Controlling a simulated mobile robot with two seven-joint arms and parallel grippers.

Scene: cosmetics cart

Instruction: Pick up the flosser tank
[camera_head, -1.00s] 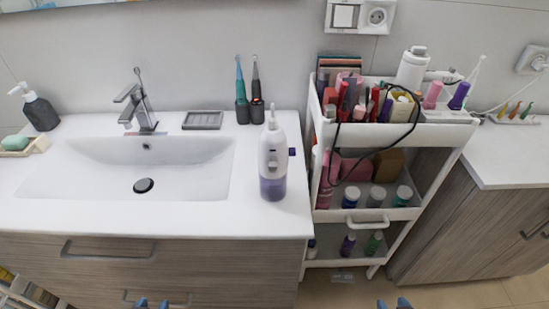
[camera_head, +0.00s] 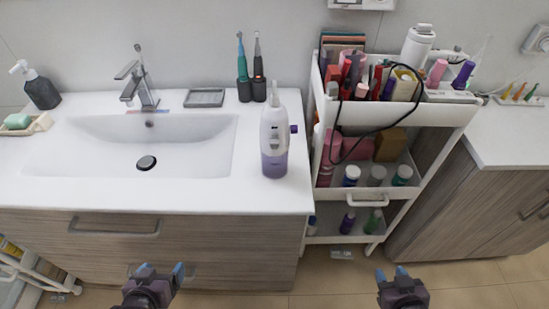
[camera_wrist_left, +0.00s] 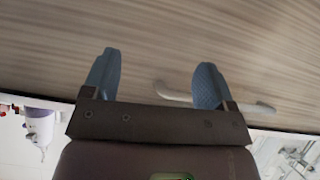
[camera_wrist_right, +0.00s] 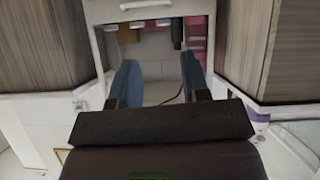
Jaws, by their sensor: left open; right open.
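The flosser (camera_head: 274,135) stands upright on the white counter, right of the sink; its upper body is white and its tank (camera_head: 274,164) at the bottom is purple and translucent. It also shows upside down at the left edge of the left wrist view (camera_wrist_left: 40,125). My left gripper (camera_head: 162,268) is open and empty, low in front of the drawer front, left of and below the flosser. My right gripper (camera_head: 391,273) is open and empty, low in front of the cart. Neither gripper touches anything.
A white cart (camera_head: 446,112) full of cosmetics stands right of the counter, with a black cable (camera_head: 380,129) hanging over its front. Two electric toothbrushes (camera_head: 250,88) stand behind the flosser. A drawer handle (camera_head: 115,232) sticks out below the sink (camera_head: 100,165). The counter around the flosser is clear.

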